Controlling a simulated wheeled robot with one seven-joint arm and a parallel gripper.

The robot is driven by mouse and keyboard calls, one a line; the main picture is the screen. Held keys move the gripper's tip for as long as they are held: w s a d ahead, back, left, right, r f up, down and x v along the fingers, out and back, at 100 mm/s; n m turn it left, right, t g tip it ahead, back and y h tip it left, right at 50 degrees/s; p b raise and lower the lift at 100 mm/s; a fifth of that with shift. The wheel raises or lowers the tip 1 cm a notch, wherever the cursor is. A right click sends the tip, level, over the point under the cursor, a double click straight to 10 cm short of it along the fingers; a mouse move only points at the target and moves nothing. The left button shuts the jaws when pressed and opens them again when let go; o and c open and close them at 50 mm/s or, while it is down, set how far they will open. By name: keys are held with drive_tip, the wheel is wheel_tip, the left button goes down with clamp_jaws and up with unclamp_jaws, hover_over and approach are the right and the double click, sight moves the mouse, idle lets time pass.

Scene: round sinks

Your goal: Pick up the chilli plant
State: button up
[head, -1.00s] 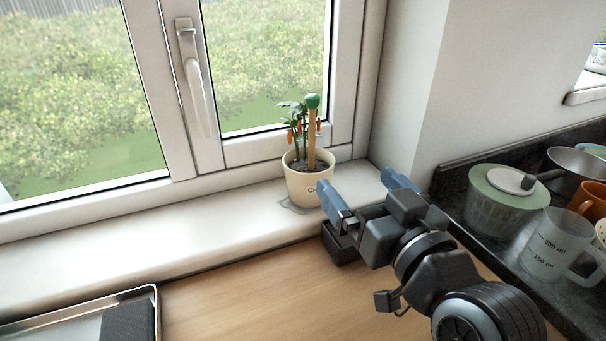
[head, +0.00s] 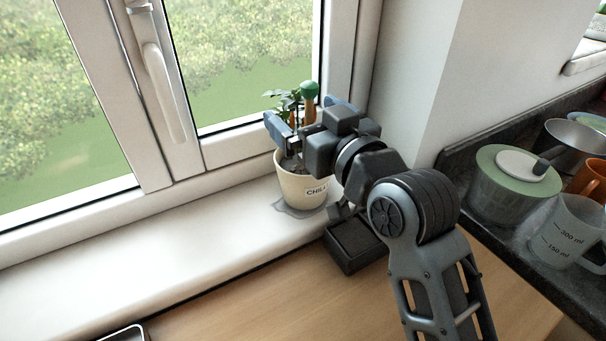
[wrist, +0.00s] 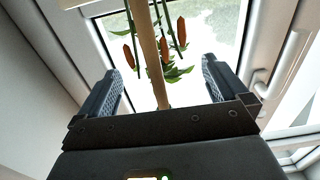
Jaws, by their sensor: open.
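The chilli plant stands upright in a cream pot (head: 301,188) on the white windowsill, with lettering on the pot's front. Its green leaves and a wooden stake with a green ball top (head: 309,90) rise above the pot. My gripper (head: 305,112) is open at the height of the stems, in front of and partly around the plant, and hides part of it. In the wrist view the stake (wrist: 150,55), stems and orange chillies (wrist: 181,32) show between the two blue fingers (wrist: 163,85), which are apart from them. The pot's rim is partly hidden by my gripper.
The window frame and its handle (head: 165,92) are close behind and left of the plant. A small black box (head: 353,246) stands below the sill. A green-lidded container (head: 514,184) and a measuring jug (head: 566,240) stand on the dark counter at right. The sill left of the pot is clear.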

sight(299, 107)
drive_tip(key=x, duration=0.3)
drive_tip(key=shift+w+r, duration=0.15)
drive_tip(key=shift+w, duration=0.1)
